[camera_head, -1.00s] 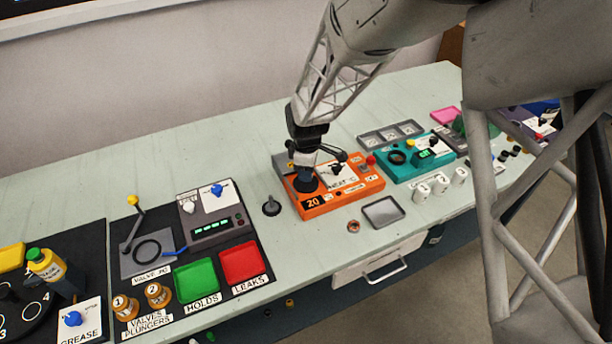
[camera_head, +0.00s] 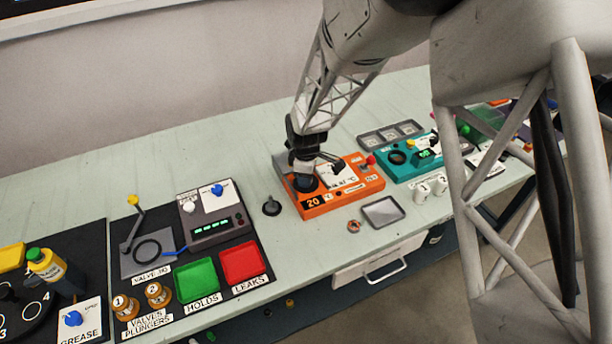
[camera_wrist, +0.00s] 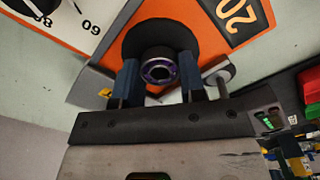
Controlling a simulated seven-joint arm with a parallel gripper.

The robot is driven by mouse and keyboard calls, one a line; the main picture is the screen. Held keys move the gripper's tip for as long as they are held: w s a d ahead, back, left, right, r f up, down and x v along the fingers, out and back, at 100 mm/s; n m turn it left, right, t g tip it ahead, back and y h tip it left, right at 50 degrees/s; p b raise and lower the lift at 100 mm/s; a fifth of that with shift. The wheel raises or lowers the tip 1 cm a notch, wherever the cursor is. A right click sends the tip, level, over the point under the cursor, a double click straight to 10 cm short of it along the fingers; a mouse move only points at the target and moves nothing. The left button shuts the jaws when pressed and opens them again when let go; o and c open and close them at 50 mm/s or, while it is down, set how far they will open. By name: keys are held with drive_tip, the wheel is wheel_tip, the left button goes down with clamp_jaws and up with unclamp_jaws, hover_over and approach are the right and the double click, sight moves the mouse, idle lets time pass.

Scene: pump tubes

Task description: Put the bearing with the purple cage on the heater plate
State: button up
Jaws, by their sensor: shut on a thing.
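The bearing with the purple cage (camera_wrist: 159,70) is between my gripper's fingers in the wrist view, a dark ring with a purple inner band. My gripper (camera_wrist: 160,82) has its two blue fingers shut on it. Behind the bearing is the round black heater plate (camera_wrist: 140,38) on the orange heater. In the head view my gripper (camera_head: 304,180) is over the left part of the orange heater (camera_head: 345,195), whose display reads 20. The bearing is hidden there. I cannot tell whether it touches the plate.
A small copper-coloured ring (camera_head: 354,226) and a grey tray (camera_head: 383,212) lie in front of the heater. A dark peg on a round base (camera_head: 271,206) stands to its left. A teal device (camera_head: 418,160) is to the right.

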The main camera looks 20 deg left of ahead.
drive_tip(key=shift+f, duration=0.15)
drive_tip(key=o, duration=0.9)
drive_tip(key=shift+o, duration=0.2)
wheel_tip(320, 180, up, 12)
idle(0.3)
idle(0.8)
